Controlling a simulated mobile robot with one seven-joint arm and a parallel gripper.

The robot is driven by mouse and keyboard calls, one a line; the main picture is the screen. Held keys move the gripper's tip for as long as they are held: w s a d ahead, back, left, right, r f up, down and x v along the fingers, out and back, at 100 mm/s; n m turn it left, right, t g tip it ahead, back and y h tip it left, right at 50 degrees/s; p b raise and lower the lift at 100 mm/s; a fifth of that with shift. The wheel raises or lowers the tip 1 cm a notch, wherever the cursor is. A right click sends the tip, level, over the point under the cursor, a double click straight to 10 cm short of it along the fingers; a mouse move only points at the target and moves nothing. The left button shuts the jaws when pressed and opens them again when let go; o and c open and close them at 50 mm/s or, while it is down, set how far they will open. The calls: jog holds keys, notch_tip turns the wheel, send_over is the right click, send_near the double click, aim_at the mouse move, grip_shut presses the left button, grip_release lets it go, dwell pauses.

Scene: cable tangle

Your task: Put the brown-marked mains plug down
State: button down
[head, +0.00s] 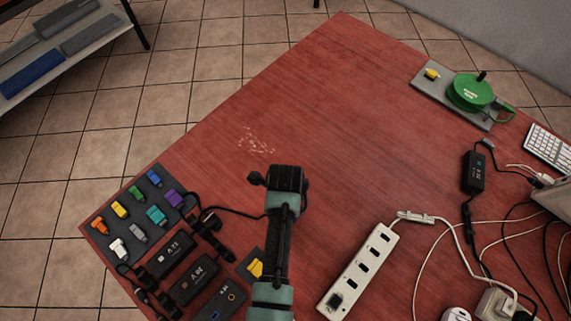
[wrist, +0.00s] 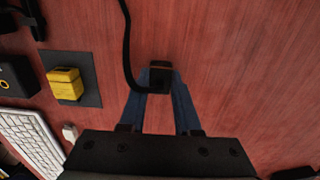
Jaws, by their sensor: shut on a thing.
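The mains plug (wrist: 160,70) is a small black block with a brown-orange mark, seen in the wrist view. My gripper (wrist: 160,84) is shut on it, with one blue finger on each side. A black cable (wrist: 127,45) bends from the plug's left side and runs up out of view. In the head view my gripper's dark housing hides the plug and fingertips, and a black cable (head: 235,211) runs left from behind it. The plug is over the red tabletop (head: 330,110); I cannot tell whether it touches.
A yellow block (wrist: 65,84) sits on a dark pad left of the plug. In the head view, a tray of coloured connectors (head: 138,213) and black adapters (head: 170,257) lie left. A white power strip (head: 358,272) lies right. The tabletop behind my gripper is clear.

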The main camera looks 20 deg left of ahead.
jog(key=shift+f, duration=0.1)
jog(key=c, duration=0.6)
grip_release()
notch_tip(320, 180, up, 12)
jog(key=shift+r+p, duration=0.2)
jog(key=shift+p, duration=0.25)
